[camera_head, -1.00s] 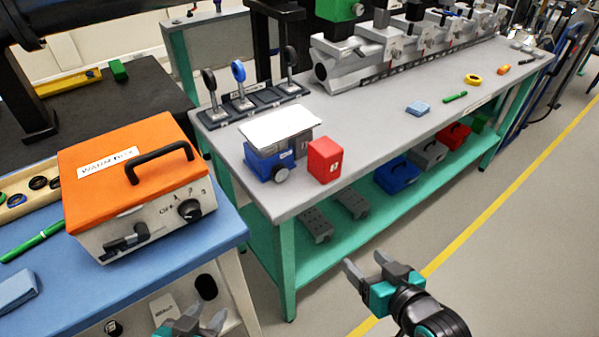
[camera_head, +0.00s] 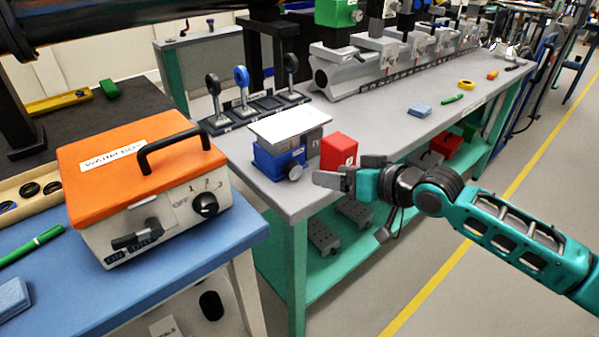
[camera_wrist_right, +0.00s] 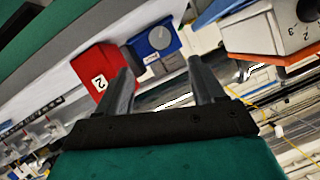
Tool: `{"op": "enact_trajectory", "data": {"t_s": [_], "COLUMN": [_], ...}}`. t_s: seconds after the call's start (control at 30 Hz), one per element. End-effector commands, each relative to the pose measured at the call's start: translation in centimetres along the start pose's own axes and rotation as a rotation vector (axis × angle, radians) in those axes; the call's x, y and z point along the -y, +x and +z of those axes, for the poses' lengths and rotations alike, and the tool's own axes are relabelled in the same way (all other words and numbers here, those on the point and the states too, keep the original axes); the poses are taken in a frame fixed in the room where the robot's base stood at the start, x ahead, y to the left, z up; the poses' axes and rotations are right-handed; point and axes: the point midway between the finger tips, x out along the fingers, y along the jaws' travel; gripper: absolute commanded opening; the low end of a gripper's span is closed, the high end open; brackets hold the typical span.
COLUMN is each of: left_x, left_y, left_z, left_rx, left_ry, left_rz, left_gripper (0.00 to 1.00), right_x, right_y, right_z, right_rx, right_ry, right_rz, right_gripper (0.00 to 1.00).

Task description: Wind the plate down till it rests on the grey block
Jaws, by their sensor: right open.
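The white plate (camera_head: 290,124) sits level on top of a blue jack (camera_head: 276,163) near the front corner of the grey bench. My left gripper is out of view.
A red block (camera_head: 339,151) stands right of the grey block, close to my right gripper. Lens holders (camera_head: 241,90) stand behind the jack. An orange-topped warming box (camera_head: 140,185) is on the blue table at left. The bench's right part has free room.

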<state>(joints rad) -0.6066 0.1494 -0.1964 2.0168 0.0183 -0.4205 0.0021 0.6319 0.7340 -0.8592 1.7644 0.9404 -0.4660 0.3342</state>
Motion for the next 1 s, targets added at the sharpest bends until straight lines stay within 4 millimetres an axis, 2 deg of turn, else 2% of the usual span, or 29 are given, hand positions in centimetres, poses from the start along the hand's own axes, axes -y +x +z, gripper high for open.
{"op": "enact_trajectory", "data": {"t_s": [0.1, 0.3, 0.5, 0.7, 1.0], "left_x": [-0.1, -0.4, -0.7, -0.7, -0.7], "left_y": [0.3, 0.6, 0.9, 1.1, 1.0], "left_z": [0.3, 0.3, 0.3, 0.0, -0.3], "left_rx": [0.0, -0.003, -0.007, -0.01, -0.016], "left_ry": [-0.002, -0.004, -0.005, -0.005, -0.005], "left_rz": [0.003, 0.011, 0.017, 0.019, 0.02], "left_gripper": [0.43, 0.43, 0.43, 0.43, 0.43], "right_x": [0.1, 0.1, 0.1, 0.1, 0.1], "right_y": [2.7, 6.6, 9.4, 10.6, 10.7], "right_z": [0.0, 0.1, 0.1, 0.0, 0.0], "right_rx": [-0.003, -0.001, -0.002, -0.001, -0.001], "right_ry": [0.002, 0.0, 0.0, -0.002, -0.002], "right_rz": [-0.003, -0.001, -0.002, -0.001, -0.001], "right_gripper": [0.68, 0.68, 0.68, 0.68, 0.68]}}
